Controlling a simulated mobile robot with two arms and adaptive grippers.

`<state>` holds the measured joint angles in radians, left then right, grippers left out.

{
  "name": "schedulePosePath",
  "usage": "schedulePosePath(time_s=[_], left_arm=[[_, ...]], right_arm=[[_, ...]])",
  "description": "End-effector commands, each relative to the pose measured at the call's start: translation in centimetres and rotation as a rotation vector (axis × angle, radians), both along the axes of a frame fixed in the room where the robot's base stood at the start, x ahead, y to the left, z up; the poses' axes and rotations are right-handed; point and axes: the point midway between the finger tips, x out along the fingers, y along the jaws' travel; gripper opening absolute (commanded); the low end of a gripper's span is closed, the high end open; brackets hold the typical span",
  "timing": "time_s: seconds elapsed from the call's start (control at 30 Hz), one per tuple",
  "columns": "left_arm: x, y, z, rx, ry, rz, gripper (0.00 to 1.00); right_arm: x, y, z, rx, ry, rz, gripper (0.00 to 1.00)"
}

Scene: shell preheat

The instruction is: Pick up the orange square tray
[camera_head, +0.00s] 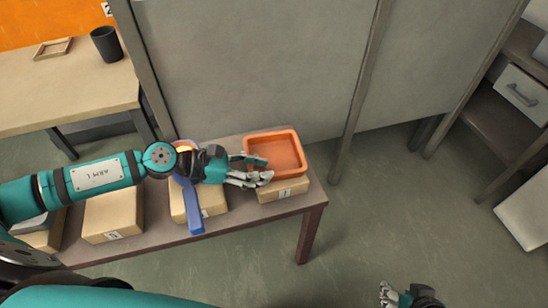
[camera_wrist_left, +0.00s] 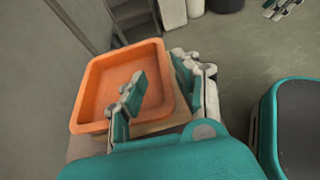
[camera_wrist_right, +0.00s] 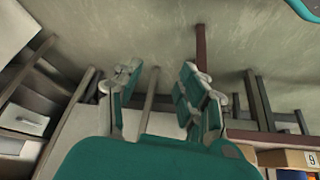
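The orange square tray (camera_head: 275,151) rests on a cardboard box (camera_head: 283,190) at the right end of a low bench. My left gripper (camera_head: 265,168) is at the tray's near side, with its fingers apart. In the left wrist view, one finger of the left gripper (camera_wrist_left: 160,82) is over the inside of the tray (camera_wrist_left: 105,85) and the other is outside its wall, so the rim lies between them. Contact with the wall cannot be told. My right gripper (camera_wrist_right: 158,85) is open and empty, away from the bench; the head view shows it at the bottom right.
Several boxes (camera_head: 113,214) stand along the bench (camera_head: 240,219), with a blue object (camera_head: 193,208) near the middle. Grey panels (camera_head: 260,65) stand behind. A table (camera_head: 60,95) with a dark cup (camera_head: 106,44) is at the back left.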

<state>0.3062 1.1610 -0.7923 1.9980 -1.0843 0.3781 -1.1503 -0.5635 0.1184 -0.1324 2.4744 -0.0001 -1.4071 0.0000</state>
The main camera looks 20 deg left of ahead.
Motion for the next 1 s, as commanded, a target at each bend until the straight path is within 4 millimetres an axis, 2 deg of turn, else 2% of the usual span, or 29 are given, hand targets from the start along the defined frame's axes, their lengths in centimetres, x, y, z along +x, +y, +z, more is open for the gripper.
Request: schedulePosePath(time_s=[0.13,0.3,0.5,0.7,0.93,1.0], left_arm=[[0.6,-1.1,-0.3,-0.002,-0.002,-0.003,0.32],[1.9,-3.5,-1.3,-0.002,-0.004,-0.002,0.32],[2.6,-4.7,-2.2,0.001,-0.001,-0.002,0.32],[2.6,-4.8,-2.2,0.000,0.000,-0.001,0.32],[2.6,-4.8,-2.2,0.000,0.000,-0.001,0.03],[2.5,-4.7,-2.2,0.000,0.000,-0.001,0.00]], right_arm=[[-1.1,-0.3,-0.2,-0.011,0.053,-0.005,0.40],[-3.3,-1.0,-0.6,-0.031,0.155,-0.012,0.40],[-3.9,-1.1,-0.6,-0.036,0.181,-0.014,0.40],[-3.9,-1.1,-0.6,-0.037,0.181,-0.015,0.40],[-3.9,-1.1,-0.6,-0.037,0.181,-0.015,0.40],[-3.9,-1.1,-0.6,-0.037,0.181,-0.015,0.40]])
